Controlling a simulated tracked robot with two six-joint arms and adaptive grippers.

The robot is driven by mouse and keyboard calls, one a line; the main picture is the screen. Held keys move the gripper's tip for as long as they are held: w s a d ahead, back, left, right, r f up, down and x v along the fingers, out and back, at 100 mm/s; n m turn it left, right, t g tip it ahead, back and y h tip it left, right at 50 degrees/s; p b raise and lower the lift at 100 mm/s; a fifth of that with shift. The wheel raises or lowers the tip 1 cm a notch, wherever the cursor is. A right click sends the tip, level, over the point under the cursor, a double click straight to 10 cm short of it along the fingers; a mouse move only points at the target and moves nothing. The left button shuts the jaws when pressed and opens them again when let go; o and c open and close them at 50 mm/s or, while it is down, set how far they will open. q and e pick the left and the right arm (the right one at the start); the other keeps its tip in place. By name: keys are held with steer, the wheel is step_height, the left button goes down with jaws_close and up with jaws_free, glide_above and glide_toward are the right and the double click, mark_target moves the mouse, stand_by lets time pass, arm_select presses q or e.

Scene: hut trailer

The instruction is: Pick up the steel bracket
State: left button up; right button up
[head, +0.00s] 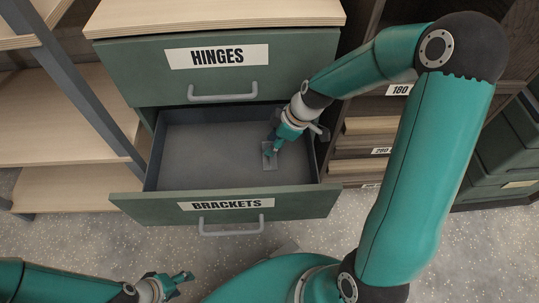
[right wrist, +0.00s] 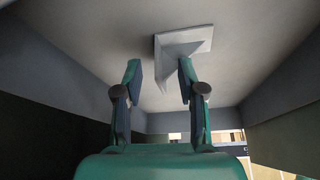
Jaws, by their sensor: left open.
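The steel bracket (head: 270,164) lies on the floor of the open BRACKETS drawer (head: 160,180), towards its right side. It is a grey plate with a raised, tapering part. My right gripper (head: 272,147) reaches down into the drawer over the bracket and partly hides it. In the right wrist view the bracket (right wrist: 200,40) is just beyond the fingers. My right gripper (right wrist: 160,75) is open there, with the raised part reaching between the fingertips, close to the right one. I cannot tell whether they touch. My left gripper (head: 180,283) is open and empty, low in front of the drawer.
The closed HINGES drawer (head: 130,68) is above the open one, and its handle (head: 222,95) juts out. Wooden shelves (head: 70,185) stand on the left. A rack of labelled trays (head: 370,130) stands on the right. The rest of the drawer floor is bare.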

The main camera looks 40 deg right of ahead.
steer(key=shift+x, duration=0.8)
jaws_close()
steer(key=shift+r, duration=0.2)
